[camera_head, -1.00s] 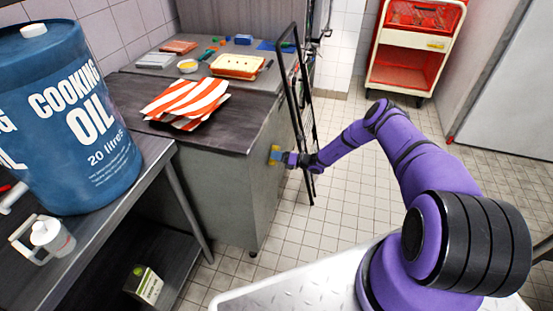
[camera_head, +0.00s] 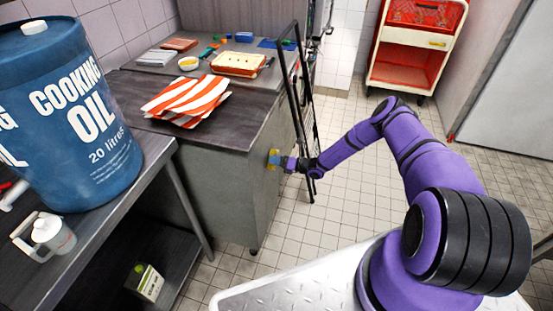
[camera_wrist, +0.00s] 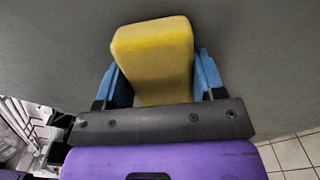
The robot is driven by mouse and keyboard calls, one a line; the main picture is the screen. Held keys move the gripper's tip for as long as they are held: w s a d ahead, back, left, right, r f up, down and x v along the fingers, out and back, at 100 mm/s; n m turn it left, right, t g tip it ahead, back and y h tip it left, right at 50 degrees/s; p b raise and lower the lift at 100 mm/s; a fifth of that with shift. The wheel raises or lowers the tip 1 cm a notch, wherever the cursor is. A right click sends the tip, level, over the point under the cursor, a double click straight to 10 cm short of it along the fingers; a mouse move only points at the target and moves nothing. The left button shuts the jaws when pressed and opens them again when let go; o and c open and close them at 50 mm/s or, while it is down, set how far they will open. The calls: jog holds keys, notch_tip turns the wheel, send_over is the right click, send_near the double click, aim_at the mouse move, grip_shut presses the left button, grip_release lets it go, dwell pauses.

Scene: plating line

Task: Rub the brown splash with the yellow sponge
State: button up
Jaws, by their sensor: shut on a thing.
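The yellow sponge (camera_wrist: 153,50) is a thick block held between the blue fingers of my gripper (camera_wrist: 158,82) in the wrist view. In the head view my gripper (camera_head: 281,161) is at the grey side panel of the counter (camera_head: 228,185), and the sponge (camera_head: 273,158) is at or against that panel. I cannot tell for sure whether it touches. The wrist view shows the plain grey panel around the sponge. I see no brown splash in either view; it may be hidden behind the sponge.
A black rack frame (camera_head: 302,110) stands close beside my gripper. Red-and-white striped cloths (camera_head: 188,100) lie on the counter top. A blue cooking oil drum (camera_head: 75,115) stands on the left table. A red-and-cream cart (camera_head: 413,55) is at the back. Tiled floor in the middle is clear.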

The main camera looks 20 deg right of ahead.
aim_at(262, 175)
jog(key=shift+s+a, duration=1)
jog(key=shift+s, duration=0.25)
jog(key=shift+s+a, duration=0.95)
jog(key=shift+s, duration=0.35)
jog(key=shift+s+a, duration=1)
jog(key=shift+s, duration=0.25)
jog(key=shift+s, duration=0.1)
jog(key=shift+v, duration=2.95)
jog(key=shift+d, duration=0.1)
jog(key=shift+v, duration=1.4)
